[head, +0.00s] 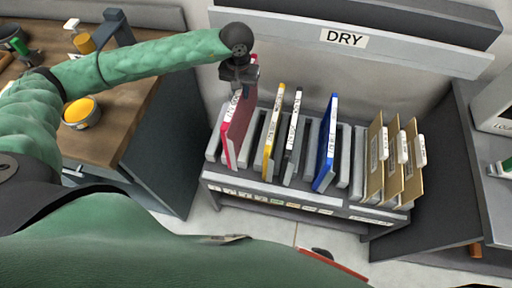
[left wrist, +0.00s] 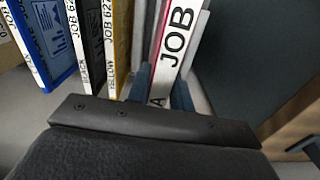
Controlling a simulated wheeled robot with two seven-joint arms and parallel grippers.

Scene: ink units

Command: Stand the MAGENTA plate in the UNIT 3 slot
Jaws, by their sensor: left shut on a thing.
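The magenta plate (head: 240,122) is upright and slightly tilted at the left end of the grey slotted rack (head: 290,190) in the head view. Its white label edge (left wrist: 174,45) with "JOB" on it shows in the left wrist view. My left gripper (head: 240,82) is shut on the plate's upper end from above. The plate's lower end is among the leftmost dividers; I cannot tell whether it rests on the slot's bottom. The slot labels on the rack's front are too small to read, so I cannot tell which is UNIT 3. My right gripper is not in view.
A yellow plate (head: 273,132), a black plate (head: 293,135) and a blue plate (head: 327,145) stand right of the magenta one. Several tan cards (head: 377,160) fill the right end. A "DRY" shelf (head: 400,52) is behind. A wooden bench (head: 120,115) with an ink tin (head: 81,112) is left.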

